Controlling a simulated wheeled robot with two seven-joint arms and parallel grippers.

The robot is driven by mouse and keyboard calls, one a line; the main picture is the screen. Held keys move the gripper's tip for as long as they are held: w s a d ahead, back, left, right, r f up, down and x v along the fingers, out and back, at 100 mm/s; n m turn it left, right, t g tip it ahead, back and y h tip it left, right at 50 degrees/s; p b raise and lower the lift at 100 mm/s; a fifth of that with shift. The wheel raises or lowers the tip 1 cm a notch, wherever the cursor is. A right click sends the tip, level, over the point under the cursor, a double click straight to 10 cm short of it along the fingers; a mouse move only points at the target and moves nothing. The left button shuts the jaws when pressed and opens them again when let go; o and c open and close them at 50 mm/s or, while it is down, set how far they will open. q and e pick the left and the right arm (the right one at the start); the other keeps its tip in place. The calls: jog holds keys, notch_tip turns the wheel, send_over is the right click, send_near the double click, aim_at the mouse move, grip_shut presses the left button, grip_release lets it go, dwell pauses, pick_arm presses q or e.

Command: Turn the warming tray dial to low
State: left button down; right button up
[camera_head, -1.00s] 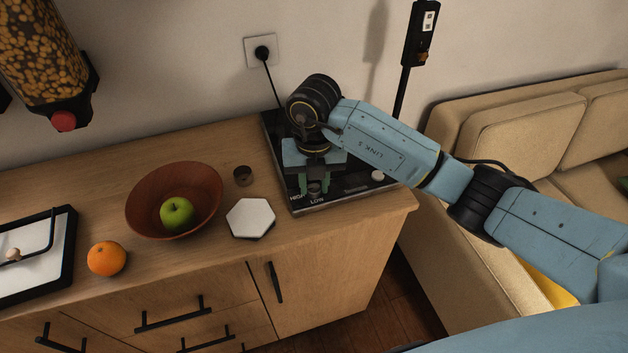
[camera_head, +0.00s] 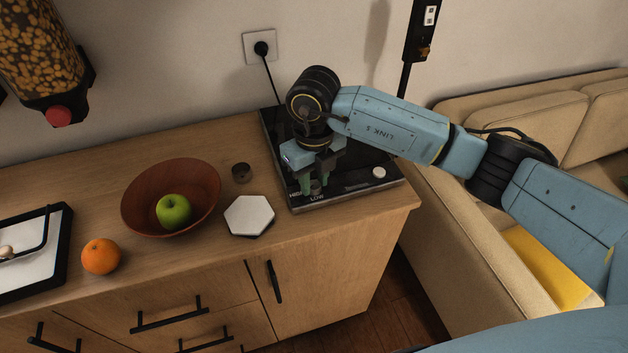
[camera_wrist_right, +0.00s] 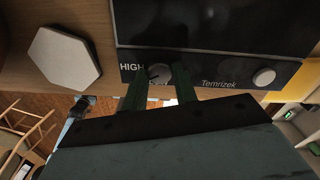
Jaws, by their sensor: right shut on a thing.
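The warming tray (camera_head: 362,160) is a dark flat slab with a glossy top on the right end of the wooden counter. Its front strip bears the labels HIGH and LOW. The small dark dial (camera_wrist_right: 158,73) sits on that strip beside HIGH in the wrist view; its pointer is too small to read surely. My right gripper (camera_head: 314,186) reaches down over the strip, shut on the dial, with one finger on each side of it; its fingers (camera_wrist_right: 159,78) also show in the wrist view. My left gripper is not in view.
A pale round knob (camera_head: 379,172) is on the strip's right. A sofa (camera_head: 500,125) is at right.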

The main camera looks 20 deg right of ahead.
aim_at(314, 185)
jog(key=n+b, duration=0.1)
jog(key=n, duration=0.1)
jog(key=shift+n, duration=0.4)
jog(key=n+b, duration=0.2)
jog(key=shift+f+n, duration=0.1)
jog(key=shift+n, duration=0.2)
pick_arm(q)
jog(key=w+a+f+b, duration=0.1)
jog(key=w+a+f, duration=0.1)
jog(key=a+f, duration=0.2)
pick_arm(e)
jog(key=shift+n, duration=0.9)
jog(key=n+b, duration=0.2)
jog(key=n, duration=0.1)
jog(key=shift+n, duration=0.3)
pick_arm(q)
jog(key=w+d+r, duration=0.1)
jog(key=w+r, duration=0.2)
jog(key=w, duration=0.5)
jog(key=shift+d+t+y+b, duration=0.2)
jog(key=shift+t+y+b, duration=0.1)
jog(key=shift+b, duration=0.05)
pick_arm(e)
jog(key=shift+n, duration=0.7)
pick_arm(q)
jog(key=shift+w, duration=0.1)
pick_arm(e)
jog(key=o, duration=1)
jog(key=shift+c, duration=0.2)
